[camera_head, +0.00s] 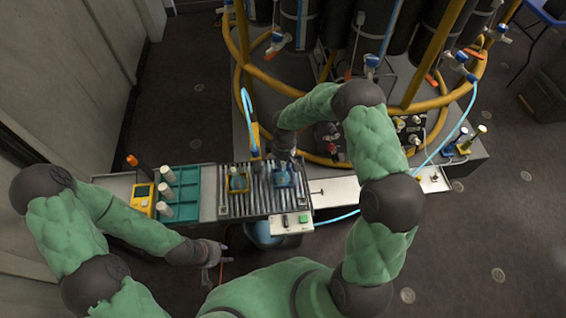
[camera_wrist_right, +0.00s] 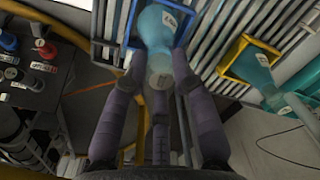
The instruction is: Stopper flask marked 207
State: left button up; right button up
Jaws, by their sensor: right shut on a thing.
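A pale blue flask (camera_wrist_right: 157,25) with a white label stands in a blue frame (camera_head: 283,179) on the ribbed bench. The label is too small to read. My right gripper (camera_head: 288,157) is over this flask, its fingers shut around a pale round stopper (camera_wrist_right: 160,79) at the flask's neck; I cannot tell how far it is seated. A second flask (camera_head: 238,181) stands in a yellow frame to the left; it also shows in the right wrist view (camera_wrist_right: 254,68), its number unreadable. My left gripper (camera_head: 213,252) is low in front of the bench, away from the flasks.
A teal rack (camera_head: 186,188) with several pale cylinders and a yellow device (camera_head: 143,199) are at the bench's left. A white control box (camera_head: 291,223) is at the front edge. Yellow rails and dark tanks stand behind. A blue hose loops up behind the flasks.

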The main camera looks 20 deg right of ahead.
jog(key=shift+f, duration=0.15)
jog(key=o, duration=0.9)
jog(key=o, duration=0.6)
jog(key=shift+r+p, duration=1.8)
jog(key=shift+r, duration=1.2)
grip_shut()
